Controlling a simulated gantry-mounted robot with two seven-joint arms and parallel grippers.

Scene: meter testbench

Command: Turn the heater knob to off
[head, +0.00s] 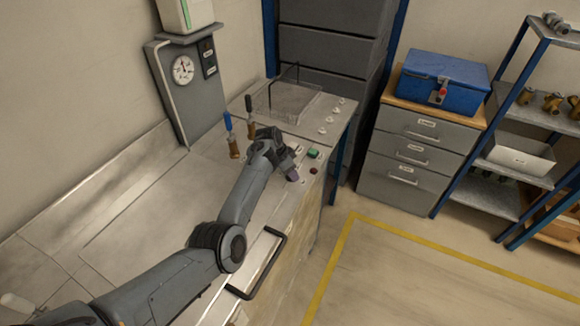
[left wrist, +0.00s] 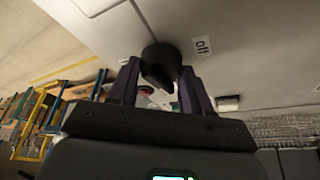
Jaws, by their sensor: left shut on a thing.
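The heater knob (left wrist: 160,63) is black and sits on the grey panel, between the two purple fingers of my left gripper (left wrist: 158,85) in the left wrist view. The fingers are shut on it from both sides. A white label reading "off" (left wrist: 203,46) is on the panel to the right of the knob. In the head view my left gripper (head: 291,174) is down at the bench's front right part, and the knob is hidden there behind it. Which way the knob points cannot be told. My right gripper is not in view.
A green button (head: 313,154) and a dark red button (head: 313,170) are close to the gripper. Valves with blue (head: 228,121) and black handles stand behind it. A wire basket (head: 289,99) is at the bench's far end. A black handle (head: 262,264) is on the bench front.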

